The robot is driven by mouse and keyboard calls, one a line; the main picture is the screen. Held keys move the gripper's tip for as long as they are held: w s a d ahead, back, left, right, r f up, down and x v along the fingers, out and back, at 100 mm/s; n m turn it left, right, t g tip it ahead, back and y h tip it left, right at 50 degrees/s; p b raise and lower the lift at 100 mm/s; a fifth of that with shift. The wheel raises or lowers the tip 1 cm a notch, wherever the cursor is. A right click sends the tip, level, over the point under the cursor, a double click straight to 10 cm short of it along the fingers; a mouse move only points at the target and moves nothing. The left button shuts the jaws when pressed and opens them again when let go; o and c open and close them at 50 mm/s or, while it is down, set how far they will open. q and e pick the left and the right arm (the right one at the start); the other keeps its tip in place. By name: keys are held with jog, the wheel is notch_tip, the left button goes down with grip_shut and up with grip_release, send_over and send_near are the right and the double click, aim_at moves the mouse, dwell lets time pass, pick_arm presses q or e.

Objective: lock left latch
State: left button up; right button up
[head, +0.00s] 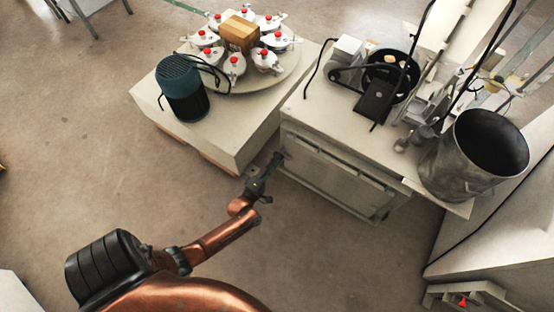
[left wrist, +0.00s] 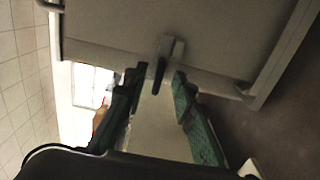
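The left latch (left wrist: 166,58) is a small grey metal piece with a dark lever on the edge of a pale panel in the left wrist view. My left gripper (left wrist: 158,78) has its two green-dark fingers apart, one on each side of the latch's lower part; I cannot tell whether they touch it. In the head view my left gripper (head: 271,169) is at the left front corner of the white cabinet (head: 337,178), partly hiding the latch there. My right gripper is not in view.
A white block with a round turntable (head: 222,88), several red-topped clamps and a blue motor (head: 182,88) stands left of the cabinet. A dark metal bucket (head: 462,165) stands on the cabinet's right. Open floor lies in front of the cabinet.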

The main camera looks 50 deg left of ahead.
pick_arm(q)
jog(key=v, duration=1)
jog(key=shift+s+d, duration=0.1)
jog(key=shift+d, duration=0.05)
